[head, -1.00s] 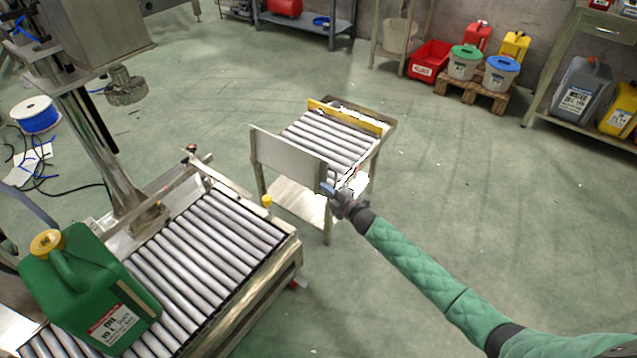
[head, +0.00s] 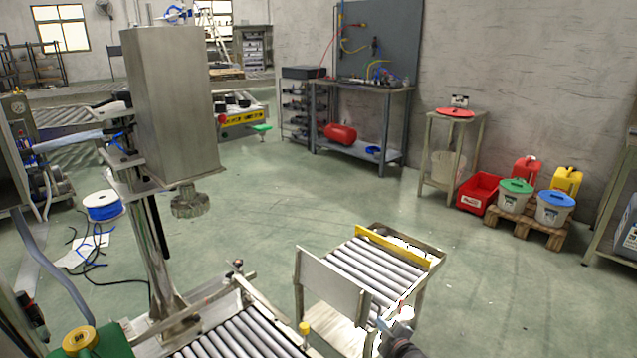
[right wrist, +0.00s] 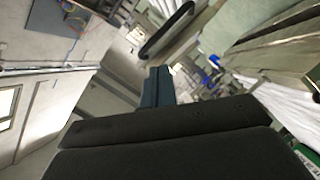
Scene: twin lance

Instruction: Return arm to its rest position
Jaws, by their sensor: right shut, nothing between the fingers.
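My right gripper (head: 383,326) is at the bottom edge of the head view, shut and empty. It shows in front of the near right corner of the small roller stand (head: 375,265), by its upright metal plate (head: 332,284). I cannot tell whether it touches the stand. Only the gripper and its dark wrist show there; the rest of the right arm is out of frame. In the right wrist view the closed blue-grey fingers (right wrist: 157,86) stick out past the dark gripper body. My left gripper is not in view.
A roller conveyor (head: 240,335) is at the bottom, with a green canister (head: 105,345) partly cut off. A metal filling column (head: 170,105) stands at the left. A red crate (head: 478,194) and pails on a pallet (head: 525,226) stand by the wall. The floor between is open.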

